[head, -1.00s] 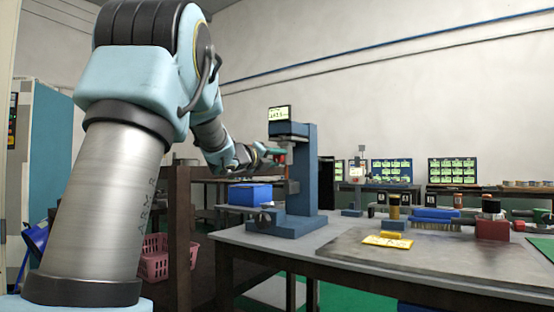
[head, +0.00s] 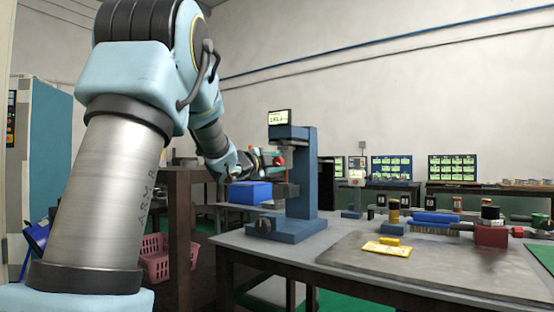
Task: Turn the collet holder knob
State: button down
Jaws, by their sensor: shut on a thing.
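My gripper (head: 271,160) is small and far off in the head view, at the end of my light blue arm. It is at the left face of a blue column stand (head: 302,175) with a small display (head: 279,117) on top. It is shut on a small red knob-like part (head: 279,161) at the upper part of the stand. The fingers are too small to make out well, and the arm hides part of the contact. The stand rises from a blue base (head: 293,230) on the grey table, with a round dark part (head: 263,225) at the base's left front.
To the right on the table (head: 350,275) are a yellow label plate (head: 388,249), a blue-backed brush (head: 437,217) and a red block (head: 491,237) with a black top. A pink basket (head: 155,258) is on the floor at left.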

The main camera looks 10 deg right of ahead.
jog(key=n+p, duration=0.2)
jog(key=n, duration=0.3)
jog(key=shift+r+p, duration=0.2)
jog(key=shift+p, duration=0.15)
jog(key=n+p, duration=0.4)
jog(key=n, duration=0.1)
jog(key=n+p, duration=0.4)
jog(key=n, duration=0.2)
jog(key=shift+y, duration=0.3)
jog(key=shift+f+n+p, duration=0.15)
jog(key=shift+n+p, duration=1.25)
jog(key=shift+n, duration=0.4)
jog(key=shift+f, duration=0.1)
jog(key=shift+c, duration=2.3)
grip_release()
jog(key=shift+a, duration=0.1)
jog(key=b+v, duration=0.2)
jog(key=v, duration=0.8)
jog(key=shift+s+a, duration=0.25)
jog(key=shift+s, duration=0.05)
